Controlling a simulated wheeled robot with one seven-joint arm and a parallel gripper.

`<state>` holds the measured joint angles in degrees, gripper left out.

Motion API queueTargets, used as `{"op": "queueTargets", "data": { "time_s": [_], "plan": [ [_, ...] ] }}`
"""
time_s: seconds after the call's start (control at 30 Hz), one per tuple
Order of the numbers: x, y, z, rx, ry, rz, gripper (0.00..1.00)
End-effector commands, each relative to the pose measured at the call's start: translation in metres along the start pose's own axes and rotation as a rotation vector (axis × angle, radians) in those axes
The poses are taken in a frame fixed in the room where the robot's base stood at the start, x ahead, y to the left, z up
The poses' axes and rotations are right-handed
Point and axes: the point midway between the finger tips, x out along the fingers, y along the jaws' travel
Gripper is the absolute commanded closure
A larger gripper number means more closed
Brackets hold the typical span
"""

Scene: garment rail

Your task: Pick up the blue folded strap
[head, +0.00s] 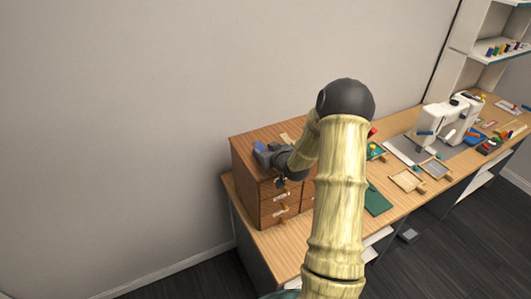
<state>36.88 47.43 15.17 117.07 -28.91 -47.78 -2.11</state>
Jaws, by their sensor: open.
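A small blue thing, which looks like the blue folded strap (259,146), shows on the top of a wooden drawer cabinet (243,148). My grey gripper (264,153) is low over the cabinet top, right at the strap. The gripper is open. Its fingers and wrist hide part of the strap. I cannot tell whether the strap lies between the fingers or just beyond them, or whether they touch it.
A pale flat piece (287,139) lies on the cabinet top. The cabinet stands at the left end of a long wooden desk. A white sewing machine (446,117), a green mat (377,202) and small trays (407,180) are to the right. A wall stands behind.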

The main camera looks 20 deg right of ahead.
Motion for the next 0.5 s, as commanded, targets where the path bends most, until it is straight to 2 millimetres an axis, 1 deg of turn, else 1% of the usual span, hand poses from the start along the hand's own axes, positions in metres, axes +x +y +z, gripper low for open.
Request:
{"op": "queueTargets", "data": {
  "time_s": [0.17, 0.2, 0.27, 0.3, 0.37, 0.4, 0.5],
  "plan": [
    [-0.0002, 0.0001, 0.0000, 0.000, 0.000, 0.000, 0.53],
    [-0.0002, 0.0001, -0.0001, 0.000, 0.000, 0.000, 0.55],
    [-0.0002, 0.0001, 0.0000, 0.000, 0.000, 0.000, 0.66],
    [-0.0003, 0.0001, 0.0000, 0.000, 0.000, 0.000, 0.74],
    [-0.0003, 0.0001, 0.0000, 0.000, 0.000, 0.000, 0.86],
    [-0.0003, 0.0001, -0.0001, 0.000, 0.000, 0.000, 0.94],
    [-0.0003, 0.0001, -0.0002, 0.000, 0.000, 0.000, 0.96]
  ]
}}
